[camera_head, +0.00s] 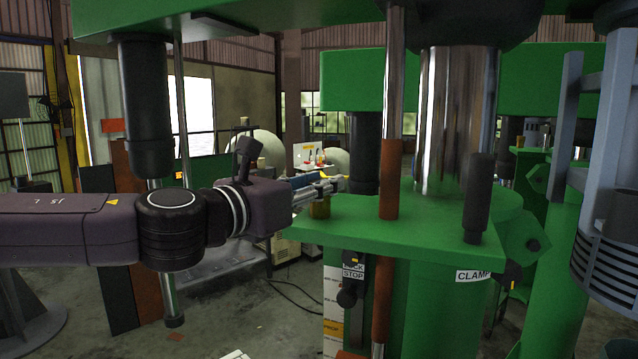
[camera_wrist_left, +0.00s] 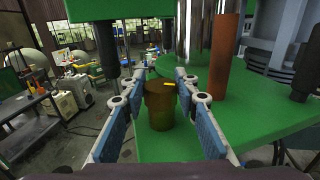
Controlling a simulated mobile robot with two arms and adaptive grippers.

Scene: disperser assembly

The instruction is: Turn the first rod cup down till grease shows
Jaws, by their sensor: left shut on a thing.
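A small brass-coloured cup (camera_head: 319,208) stands at the left corner of the green plate (camera_head: 400,226). In the left wrist view the same cup (camera_wrist_left: 159,108) is upright between the two blue-padded fingers, with a small yellow mark on its top rim. I cannot tell whether that mark is grease. My left gripper (camera_head: 322,187) comes in level from the left and is shut on the cup; its fingers hide part of the cup in the head view. A rust-brown rod sleeve (camera_head: 388,180) stands on the plate to the right of the cup. My right gripper is not in view.
A thick chrome column (camera_head: 445,120) rises behind the plate. A dark upright handle (camera_head: 477,198) stands near the "CLAMP" label (camera_head: 473,275). A black cylinder (camera_head: 364,150) hangs behind the cup. A dark-sleeved vertical rod (camera_head: 146,110) stands behind my left arm.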

